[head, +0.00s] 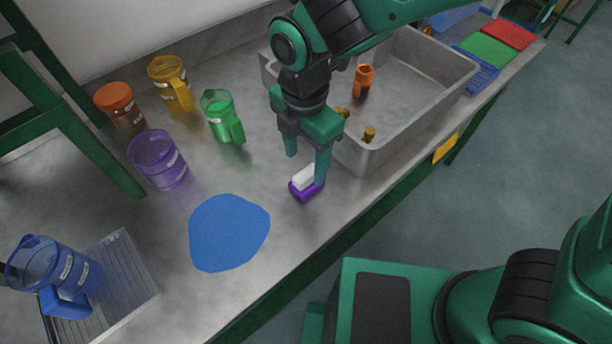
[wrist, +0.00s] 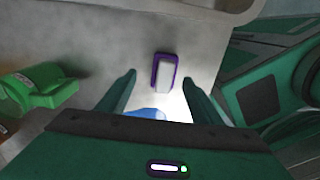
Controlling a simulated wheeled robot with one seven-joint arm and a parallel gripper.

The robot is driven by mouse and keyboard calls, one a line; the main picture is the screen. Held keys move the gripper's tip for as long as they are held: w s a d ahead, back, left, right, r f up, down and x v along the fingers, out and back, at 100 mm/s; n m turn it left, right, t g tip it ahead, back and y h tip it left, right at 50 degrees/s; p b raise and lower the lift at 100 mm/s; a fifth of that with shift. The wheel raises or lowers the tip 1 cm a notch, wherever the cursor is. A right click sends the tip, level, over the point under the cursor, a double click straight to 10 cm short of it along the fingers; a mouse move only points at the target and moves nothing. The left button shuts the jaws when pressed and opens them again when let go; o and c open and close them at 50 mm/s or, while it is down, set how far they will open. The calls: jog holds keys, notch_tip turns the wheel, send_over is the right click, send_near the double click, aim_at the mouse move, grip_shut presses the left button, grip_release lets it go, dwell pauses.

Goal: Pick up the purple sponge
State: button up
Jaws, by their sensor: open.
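The purple sponge (head: 305,190) lies on the grey counter, with a white block-like part on its top. It also shows in the wrist view (wrist: 165,71), ahead of and between the two fingers. My gripper (head: 307,168) is open and empty, pointing down above the counter. In the head view its right finger overlaps the sponge's upper right edge. I cannot tell whether it touches. In the wrist view the sponge lies beyond the fingertips (wrist: 160,78), apart from both fingers.
A blue flat patch (head: 229,233) lies left of the sponge. Green (head: 221,117), purple (head: 158,160), yellow (head: 171,83) and orange (head: 120,107) jugs stand at left. A grey basin (head: 425,112) with orange items is at right. A blue jug (head: 50,272) stands on a ribbed tray (head: 125,265).

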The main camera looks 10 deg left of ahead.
aim_at(307, 172)
jog(key=shift+s+d+f, duration=0.1)
jog(key=shift+s+f, duration=0.05)
jog(key=shift+f, duration=1.2)
jog(key=shift+s+d+f, duration=0.1)
jog(key=shift+s+f, duration=0.05)
jog(key=shift+f, duration=1.2)
jog(key=c, duration=1.1)
